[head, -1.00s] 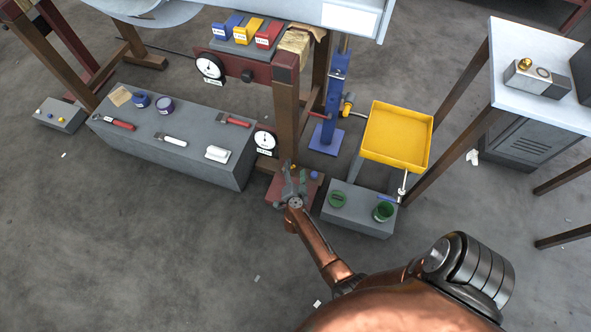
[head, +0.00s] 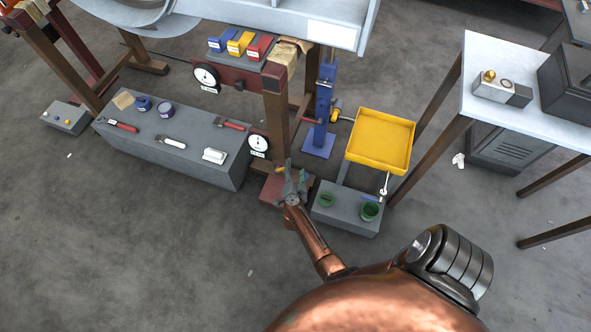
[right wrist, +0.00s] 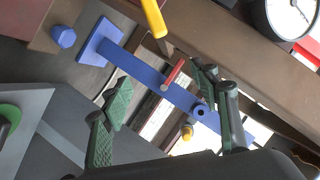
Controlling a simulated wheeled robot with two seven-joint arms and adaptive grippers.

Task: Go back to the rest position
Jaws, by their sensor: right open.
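My right gripper (head: 292,178) is in the lower middle of the head view, above a small red-brown block at the foot of a wooden post. In the right wrist view its green-padded fingers (right wrist: 160,110) stand apart with nothing between them. Beyond them I see the blue stand (right wrist: 150,75) with a red handle, and a yellow rod (right wrist: 153,17) at the top. My left gripper is in neither view.
A long grey bench (head: 215,168) with tools stands at left. A grey box (head: 345,221) with green rings, a yellow tray (head: 381,140) and the blue jack stand (head: 321,120) are close to the right gripper. A white table (head: 500,110) stands at right. The floor in front is clear.

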